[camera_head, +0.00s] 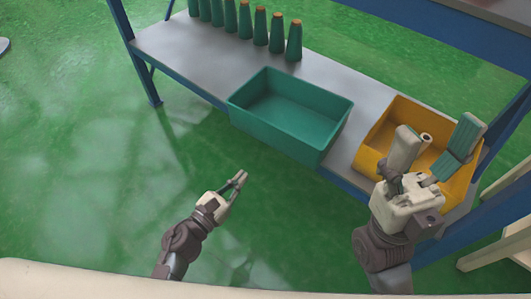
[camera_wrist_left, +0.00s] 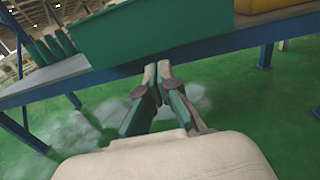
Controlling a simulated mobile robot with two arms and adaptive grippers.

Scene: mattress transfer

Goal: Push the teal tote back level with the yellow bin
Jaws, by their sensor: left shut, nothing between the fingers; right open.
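The teal tote (camera_head: 272,133) is an open, empty box on the grey shelf. Its front end sticks out past the shelf's front edge. The yellow bin (camera_head: 365,160) stands on the same shelf to the right and is partly hidden by my right gripper. My left gripper (camera_head: 241,175) is shut and empty, in front of and below the tote, apart from it. In the left wrist view the tote (camera_wrist_left: 150,30) is above my closed fingertips (camera_wrist_left: 157,68). My right gripper (camera_head: 436,150) is open, with its fingers spread in front of the yellow bin.
The grey shelf (camera_head: 185,50) has blue legs and a blue front beam. Several teal cones (camera_head: 261,26) with orange tips stand in a row at the back left. A pale wooden frame (camera_head: 490,250) is at the right. Green floor in front of the shelf is clear.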

